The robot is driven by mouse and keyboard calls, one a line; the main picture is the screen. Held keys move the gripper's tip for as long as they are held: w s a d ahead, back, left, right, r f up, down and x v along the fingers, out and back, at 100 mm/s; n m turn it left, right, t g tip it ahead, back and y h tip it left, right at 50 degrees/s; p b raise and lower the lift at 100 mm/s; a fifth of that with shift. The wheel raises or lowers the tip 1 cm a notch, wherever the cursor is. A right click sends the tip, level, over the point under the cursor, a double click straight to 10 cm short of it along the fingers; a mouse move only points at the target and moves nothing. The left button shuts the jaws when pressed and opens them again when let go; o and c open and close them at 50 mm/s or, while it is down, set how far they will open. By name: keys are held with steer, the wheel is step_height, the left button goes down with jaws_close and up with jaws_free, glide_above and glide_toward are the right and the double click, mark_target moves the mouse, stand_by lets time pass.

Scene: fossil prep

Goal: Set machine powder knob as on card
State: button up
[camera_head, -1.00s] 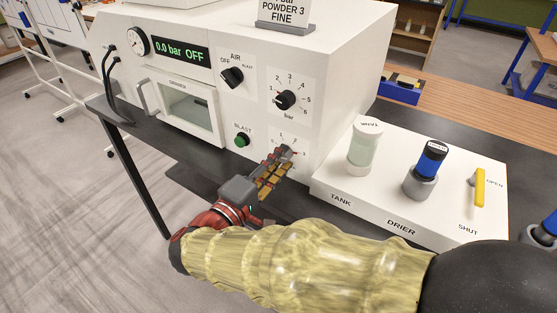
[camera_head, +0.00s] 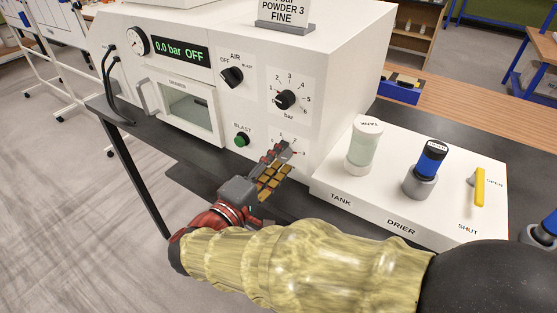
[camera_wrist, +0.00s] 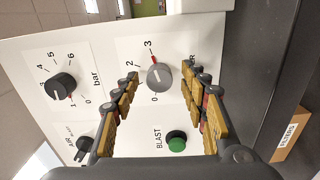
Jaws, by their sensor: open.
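The powder knob (camera_wrist: 159,79) is a round grey knob on the machine's white front, with a 0 to 3 scale. A red mark shows on its side toward the 3. My gripper (camera_wrist: 166,77) is open, one finger on each side of the knob in the wrist view, with visible gaps. In the head view my gripper (camera_head: 280,158) hides most of the knob.
The bar knob (camera_wrist: 61,87) and green BLAST button (camera_wrist: 177,141) are close to my fingers. The AIR knob (camera_head: 232,77) is higher; the display (camera_head: 181,52) reads 0.0 bar OFF. A white base with tank (camera_head: 365,146), drier (camera_head: 424,170) and yellow lever (camera_head: 479,187) stands right.

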steer(key=v, duration=1.2)
